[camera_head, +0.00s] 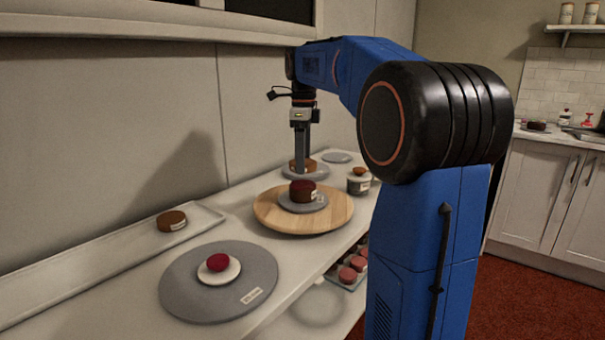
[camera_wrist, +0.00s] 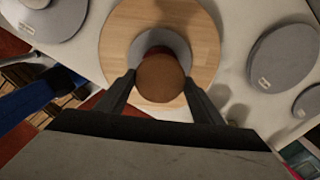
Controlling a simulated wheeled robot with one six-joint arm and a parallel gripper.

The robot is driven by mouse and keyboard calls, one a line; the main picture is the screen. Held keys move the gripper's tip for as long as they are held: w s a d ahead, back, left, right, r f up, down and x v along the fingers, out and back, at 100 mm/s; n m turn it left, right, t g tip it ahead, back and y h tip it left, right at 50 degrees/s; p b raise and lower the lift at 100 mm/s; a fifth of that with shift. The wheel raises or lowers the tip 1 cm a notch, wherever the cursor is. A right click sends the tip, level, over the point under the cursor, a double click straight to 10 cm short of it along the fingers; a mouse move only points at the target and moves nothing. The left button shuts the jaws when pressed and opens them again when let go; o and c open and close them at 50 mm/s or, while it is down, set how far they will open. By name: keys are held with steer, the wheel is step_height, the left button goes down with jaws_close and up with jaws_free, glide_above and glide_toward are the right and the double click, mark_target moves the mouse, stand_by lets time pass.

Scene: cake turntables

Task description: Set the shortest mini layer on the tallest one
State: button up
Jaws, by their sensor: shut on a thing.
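My gripper (camera_head: 302,168) points down and is shut on a brown mini layer (camera_head: 299,165), which also shows between the fingers in the wrist view (camera_wrist: 160,78). The held layer is above the wooden turntable. A dark red mini layer (camera_head: 303,191) stands below it on a small grey disc (camera_head: 315,207) on the wooden turntable (camera_head: 270,215). In the wrist view the held layer covers most of this red layer (camera_wrist: 158,51), so I cannot tell the gap well. A low brown layer (camera_head: 171,220) with a label lies on the tray at the left. A red layer (camera_head: 218,262) sits on a white disc.
A large grey turntable (camera_head: 185,290) bears the white disc (camera_head: 228,275) in front. Two grey turntables (camera_wrist: 285,52) (camera_wrist: 310,102) stand farther back. A small pot (camera_head: 359,183) is right of the wooden turntable. A long pale tray (camera_head: 95,245) runs along the wall. Pink-red cylinders (camera_head: 350,272) are below the counter.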

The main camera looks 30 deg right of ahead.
steer(key=shift+f, duration=2.15)
steer(key=shift+f, duration=0.1)
steer(key=o, duration=1)
step_height(320, 180, up, 12)
steer(key=shift+r, duration=0.1)
